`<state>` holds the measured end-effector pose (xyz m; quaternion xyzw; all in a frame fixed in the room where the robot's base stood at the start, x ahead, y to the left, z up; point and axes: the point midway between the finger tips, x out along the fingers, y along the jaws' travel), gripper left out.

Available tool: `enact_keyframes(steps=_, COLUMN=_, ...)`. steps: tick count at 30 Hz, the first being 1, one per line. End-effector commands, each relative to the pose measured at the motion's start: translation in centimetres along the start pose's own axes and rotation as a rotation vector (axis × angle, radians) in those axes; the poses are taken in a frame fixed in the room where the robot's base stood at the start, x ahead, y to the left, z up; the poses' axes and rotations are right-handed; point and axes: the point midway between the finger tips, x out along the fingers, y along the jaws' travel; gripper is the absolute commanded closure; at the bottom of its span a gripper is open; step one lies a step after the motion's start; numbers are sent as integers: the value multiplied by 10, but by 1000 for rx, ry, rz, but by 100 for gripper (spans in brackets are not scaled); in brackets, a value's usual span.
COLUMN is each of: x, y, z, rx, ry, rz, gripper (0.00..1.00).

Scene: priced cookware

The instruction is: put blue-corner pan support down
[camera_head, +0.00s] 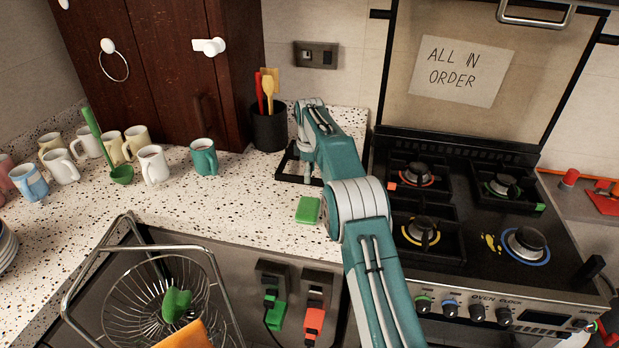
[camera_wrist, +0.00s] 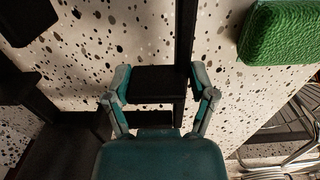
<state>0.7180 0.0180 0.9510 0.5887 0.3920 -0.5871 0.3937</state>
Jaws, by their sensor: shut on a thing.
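The black pan support (camera_head: 288,168) is a square open frame at the back of the speckled counter, partly hidden behind my teal arm. Its dark bars (camera_wrist: 185,45) fill the middle of the wrist view. My gripper (camera_wrist: 160,82) is shut on one part of the frame, with a finger on each side. No blue corner shows on the held frame. I cannot tell whether the frame touches the counter or is just above it. The blue-ringed burner (camera_head: 526,244) on the stove has no support over it.
A green sponge (camera_head: 308,210) lies in front of the frame. A black utensil pot (camera_head: 269,128) stands just behind it. Several mugs (camera_head: 152,165) stand to the left, and a wire basket (camera_head: 118,282) is at the front. The stove (camera_head: 478,300) is right of my arm.

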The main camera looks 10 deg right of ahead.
Motion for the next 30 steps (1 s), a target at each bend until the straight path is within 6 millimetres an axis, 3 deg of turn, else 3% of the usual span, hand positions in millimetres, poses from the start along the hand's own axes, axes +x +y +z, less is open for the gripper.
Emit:
enact_keyframes(steps=4, x=17, y=0, z=0, rx=-1, ry=0, rz=1, gripper=89)
enact_keyframes(steps=10, x=18, y=0, z=0, rx=-1, ry=1, rz=2, gripper=89)
enact_keyframes(steps=11, x=19, y=-1, z=0, rx=-1, ry=0, rz=0, gripper=14)
enact_keyframes(steps=12, x=19, y=-1, z=0, rx=-1, ry=0, rz=0, gripper=0)
enact_keyframes(steps=25, x=18, y=0, z=0, rx=-1, ry=0, rz=1, gripper=0)
enact_keyframes(steps=30, x=0, y=0, z=-1, rx=-1, ry=2, rz=4, gripper=0)
